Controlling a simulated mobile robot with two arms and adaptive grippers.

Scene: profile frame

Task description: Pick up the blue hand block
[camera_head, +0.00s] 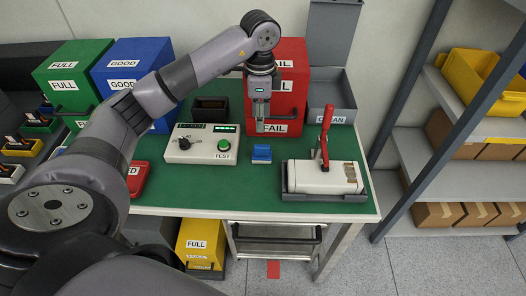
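The small blue hand block (261,153) sits on the green table top (225,197), between the test box and the white device. My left arm reaches in from the left. Its gripper (261,127) points down, above and slightly behind the block in the picture, with a visible gap to it. The fingers are seen narrow, and I cannot tell whether they are apart. Nothing is seen held in them. My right gripper is not in view.
A white TEST box (202,144) stands left of the block. A white device with a red lever (325,145) stands right. The red FAIL bin (290,82) is behind my gripper. A dark open box (210,107) is behind the TEST box. Table in front of the block is clear.

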